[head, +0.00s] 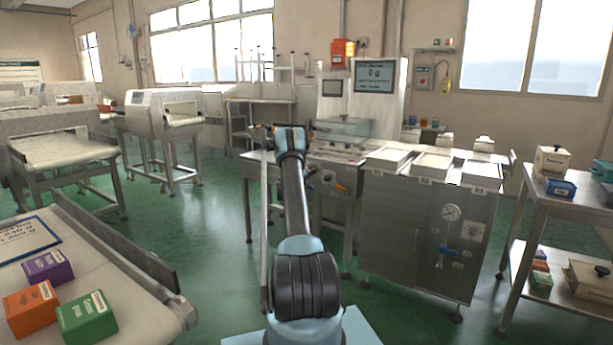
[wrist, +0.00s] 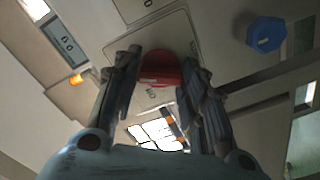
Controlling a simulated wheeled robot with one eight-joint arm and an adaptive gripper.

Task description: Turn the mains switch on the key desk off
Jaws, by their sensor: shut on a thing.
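In the wrist view a red knob (wrist: 160,69) sits on a light panel plate (wrist: 190,32), between the two fingers of my gripper (wrist: 157,62). It looks like the mains switch. The fingers are closed on its sides. Small markings lie on the plate just below the knob, too blurred to read. A blue knob (wrist: 266,34) stands apart to the right. In the head view my arm reaches forward to the machine, with my gripper (head: 275,130) at its far end. There the arm and gripper hide the red knob.
A side table (head: 570,190) with boxes is at the right. A conveyor (head: 130,305) with coloured boxes is at the near left. Green floor is free between them.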

